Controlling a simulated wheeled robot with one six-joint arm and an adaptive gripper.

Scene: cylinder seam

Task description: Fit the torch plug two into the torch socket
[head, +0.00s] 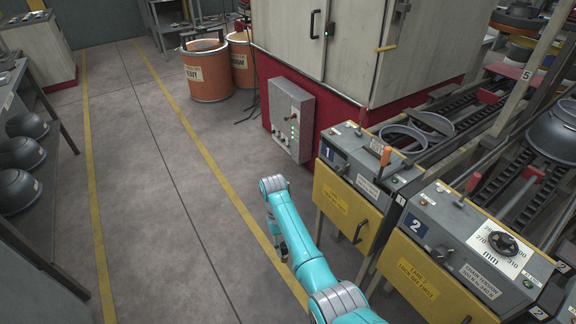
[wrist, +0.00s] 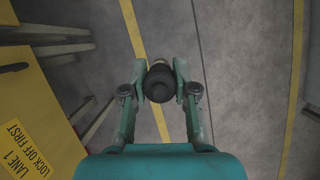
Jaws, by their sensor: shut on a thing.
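In the wrist view my gripper (wrist: 160,82) is shut on a dark, round-ended plug (wrist: 158,84), which sits between the two fingertips. A brassy part of the plug shows at its far end. I cannot read a label on it. In the head view my teal arm reaches over the aisle floor, and the gripper end (head: 283,250) shows only as a small dark part beside the arm. I cannot make out a torch socket for certain in either view.
A grey control box (head: 292,118) is on the red base of the large cabinet (head: 345,50). Lane 1 (head: 347,205) and lane 2 (head: 415,280) yellow panels stand at the right. Orange bins (head: 207,72) stand at the back. The aisle floor (head: 150,180) is clear.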

